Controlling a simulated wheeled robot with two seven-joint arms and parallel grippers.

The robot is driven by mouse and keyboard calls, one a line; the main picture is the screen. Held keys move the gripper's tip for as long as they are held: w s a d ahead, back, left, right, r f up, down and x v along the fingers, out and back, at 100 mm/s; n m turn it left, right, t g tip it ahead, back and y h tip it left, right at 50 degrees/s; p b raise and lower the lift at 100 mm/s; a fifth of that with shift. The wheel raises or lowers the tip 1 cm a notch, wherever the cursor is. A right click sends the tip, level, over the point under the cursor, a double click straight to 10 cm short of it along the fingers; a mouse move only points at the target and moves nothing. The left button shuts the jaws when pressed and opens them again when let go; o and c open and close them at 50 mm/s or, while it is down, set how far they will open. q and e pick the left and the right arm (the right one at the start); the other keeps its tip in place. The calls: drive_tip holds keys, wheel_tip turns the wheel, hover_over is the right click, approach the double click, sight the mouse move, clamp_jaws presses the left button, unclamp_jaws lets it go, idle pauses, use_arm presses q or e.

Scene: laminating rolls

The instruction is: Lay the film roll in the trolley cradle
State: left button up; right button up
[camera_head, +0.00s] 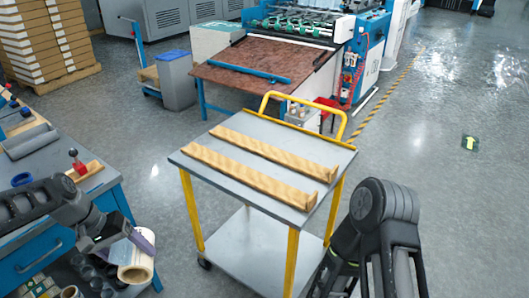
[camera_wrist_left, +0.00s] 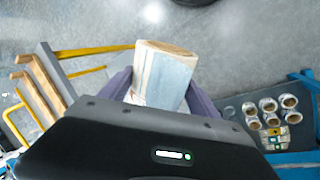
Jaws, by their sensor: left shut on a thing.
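The film roll (camera_head: 136,262), a pale cylinder with a brown core, is in my left gripper (camera_head: 138,246) at the lower left of the head view. In the left wrist view, the film roll (camera_wrist_left: 162,75) sits between the two purple fingers of my left gripper (camera_wrist_left: 160,92), which are shut on it. The roll is in the air beside the blue bench, left of the trolley (camera_head: 185,160). The cradle is two parallel wooden rails (camera_head: 245,175) on the grey trolley top, and nothing lies on them. My right arm shows at the lower right, but its gripper is out of view.
The blue bench (camera_head: 110,190) stands close on the left, with a red-knobbed tool (camera_head: 76,163) on it. More rolls (camera_wrist_left: 270,105) show on a dark surface. The trolley's yellow handle (camera_head: 300,100) rises at its far end. Open floor lies between bench and trolley.

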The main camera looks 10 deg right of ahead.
use_arm(q)
drive_tip(key=s+f, duration=0.3)
drive_tip(key=f, duration=1.1)
drive_tip(key=shift+s, duration=0.35)
drive_tip(key=shift+r, duration=0.1)
